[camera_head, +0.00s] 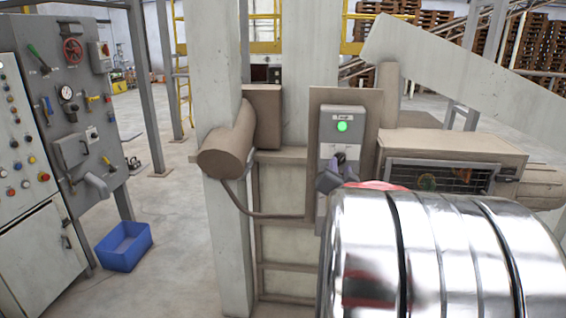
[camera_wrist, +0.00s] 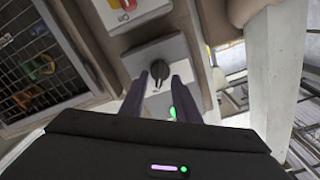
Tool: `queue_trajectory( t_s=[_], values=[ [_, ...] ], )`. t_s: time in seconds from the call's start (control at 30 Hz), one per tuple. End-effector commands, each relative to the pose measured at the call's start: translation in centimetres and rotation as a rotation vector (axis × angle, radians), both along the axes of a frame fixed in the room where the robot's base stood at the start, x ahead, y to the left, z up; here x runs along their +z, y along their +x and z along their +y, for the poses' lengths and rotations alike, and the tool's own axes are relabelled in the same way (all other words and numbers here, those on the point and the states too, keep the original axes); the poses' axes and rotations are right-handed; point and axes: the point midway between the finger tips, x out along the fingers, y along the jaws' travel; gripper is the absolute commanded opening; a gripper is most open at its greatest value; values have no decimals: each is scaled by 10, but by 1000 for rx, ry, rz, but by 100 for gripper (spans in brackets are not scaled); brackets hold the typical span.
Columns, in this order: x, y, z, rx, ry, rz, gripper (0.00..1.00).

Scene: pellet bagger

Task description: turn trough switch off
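The trough switch is a grey box (camera_head: 343,115) with a lit green lamp (camera_head: 342,126), mounted on a brown panel in the head view. In the wrist view its black rotary knob (camera_wrist: 160,70) sits on the pale plate, and the green lamp (camera_wrist: 172,113) glows below it. My gripper (camera_wrist: 161,82) is open, with one dark finger on each side of the knob. I cannot tell whether the fingers touch it. In the head view my gripper (camera_head: 335,172) is just below the lamp, and the knob is largely hidden.
A brown unit with a dark grille (camera_head: 440,178) stands right of the switch; the grille (camera_wrist: 38,62) also shows in the wrist view. A red and yellow control (camera_wrist: 122,5) is close to the knob. A control panel (camera_head: 75,120) and blue bin (camera_head: 124,246) stand left.

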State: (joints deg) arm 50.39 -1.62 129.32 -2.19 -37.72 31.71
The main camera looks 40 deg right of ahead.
Motion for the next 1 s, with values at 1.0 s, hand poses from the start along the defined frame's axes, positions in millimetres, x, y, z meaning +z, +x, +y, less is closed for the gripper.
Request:
queue_trajectory(
  t_s=[1.0],
  values=[
    [0, 8, -16, 4, 1, -1, 0]
  ],
)
